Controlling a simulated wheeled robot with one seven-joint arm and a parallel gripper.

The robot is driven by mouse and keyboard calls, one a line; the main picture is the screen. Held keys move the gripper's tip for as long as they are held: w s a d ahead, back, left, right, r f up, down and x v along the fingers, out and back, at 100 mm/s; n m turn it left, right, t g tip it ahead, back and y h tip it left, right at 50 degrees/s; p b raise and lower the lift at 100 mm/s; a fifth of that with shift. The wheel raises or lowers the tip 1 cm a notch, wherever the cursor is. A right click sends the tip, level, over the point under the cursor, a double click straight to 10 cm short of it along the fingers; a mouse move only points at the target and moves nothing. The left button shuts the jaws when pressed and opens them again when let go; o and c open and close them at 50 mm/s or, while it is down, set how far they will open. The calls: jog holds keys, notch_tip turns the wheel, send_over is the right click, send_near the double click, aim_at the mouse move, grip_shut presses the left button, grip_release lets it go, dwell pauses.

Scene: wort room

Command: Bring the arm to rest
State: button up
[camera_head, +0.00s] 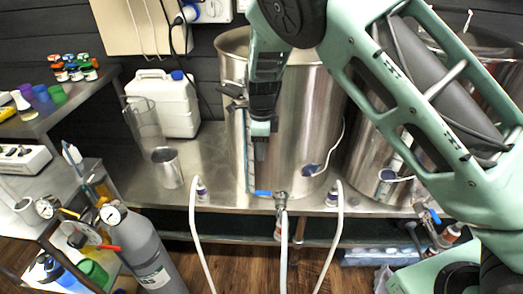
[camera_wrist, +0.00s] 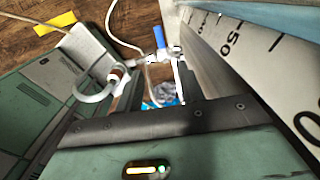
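My arm (camera_head: 385,75) reaches in from the right and bends down in front of the large steel kettle (camera_head: 300,130). My gripper (camera_head: 259,130) points down close to the kettle's front left side, above the blue-handled valve (camera_head: 265,193). In the wrist view, two dark fingers stand apart with a gap between them, and nothing shows held in it. A strip with scale marks (camera_wrist: 230,45) lies close on the right side of that view. Whether my gripper touches the strip or kettle I cannot tell.
A second steel vessel (camera_head: 375,150) stands behind my arm on the right. A white canister (camera_head: 175,105), glass cylinder (camera_head: 145,125) and steel cup (camera_head: 167,167) stand left of the kettle. White hoses (camera_head: 335,235) hang over the bench front. A grey gas cylinder (camera_head: 140,250) stands lower left.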

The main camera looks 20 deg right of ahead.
jog(key=s+a+r+n+g+y+p, duration=0.1)
jog(key=s+a+r+n, duration=0.2)
jog(key=s+r+n, duration=0.45)
jog(key=s+a+r+n+y+p, duration=0.1)
jog(key=s+a+r+n, duration=0.3)
jog(key=s+n, duration=0.6)
jog(key=s+d+r+n, duration=0.2)
jog(key=s+n, duration=0.4)
jog(key=s, duration=0.3)
jog(key=s+d+r+n+t+h+p, duration=0.1)
jog(key=s+d+r+n, duration=0.2)
jog(key=s+n, duration=0.3)
jog(key=s, duration=0.3)
jog(key=shift+r, duration=0.1)
